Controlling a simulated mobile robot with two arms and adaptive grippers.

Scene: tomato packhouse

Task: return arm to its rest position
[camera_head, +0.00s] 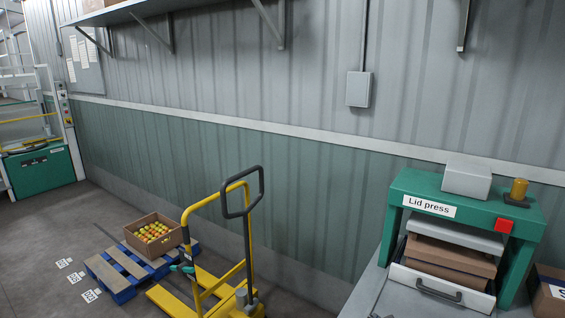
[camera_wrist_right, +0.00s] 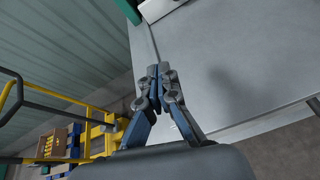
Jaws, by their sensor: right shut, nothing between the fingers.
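My right gripper (camera_wrist_right: 158,82) shows in the right wrist view. Its fingers are together with nothing between them. It is over the left edge of a grey bench top (camera_wrist_right: 225,65). In the head view neither gripper can be made out clearly. My left gripper is not in view.
The green lid press (camera_head: 468,200) stands on the grey bench at right, with a brown carton (camera_head: 450,256) inside. A yellow pallet truck (camera_head: 205,290) stands on the floor left of it, near a blue pallet (camera_head: 125,293) and a tomato crate (camera_head: 175,241). A shelf (camera_head: 120,12) juts from the wall.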

